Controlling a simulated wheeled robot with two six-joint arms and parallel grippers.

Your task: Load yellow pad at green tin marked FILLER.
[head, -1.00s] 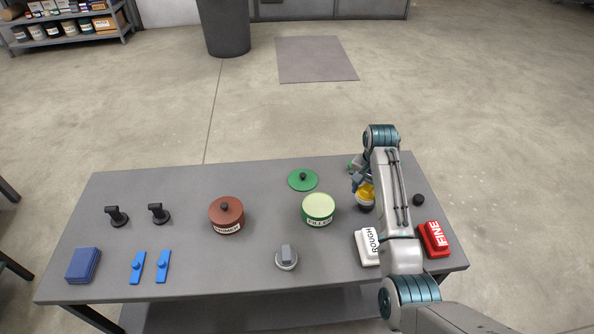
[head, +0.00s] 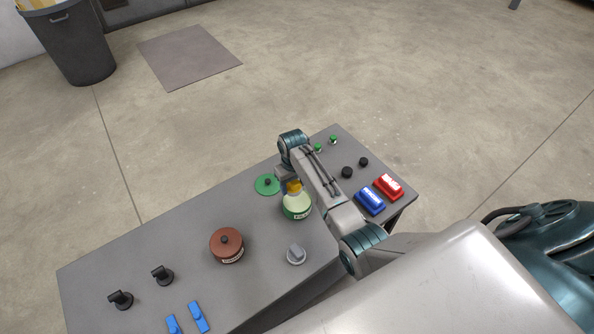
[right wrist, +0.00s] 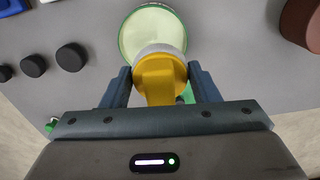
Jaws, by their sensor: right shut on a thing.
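The green tin marked FILLER (head: 297,211) stands open on the table, with pale green filling showing. Its green lid (head: 267,185) lies on the table behind and left of it. The yellow pad (head: 293,186) is in my right gripper (head: 289,181) over the tin's far side. In the right wrist view the fingers (right wrist: 164,88) flank the yellow pad (right wrist: 160,78), whose pale grey end overlaps the tin's open top (right wrist: 150,24). I cannot tell whether the pad touches the filling. My left gripper is out of view.
A brown-red lidded tin (head: 227,246) and a grey knobbed piece (head: 296,254) stand nearby. Blue (head: 370,201) and red (head: 388,187) blocks and black knobs (head: 347,172) are on the right. My right forearm crosses above the table.

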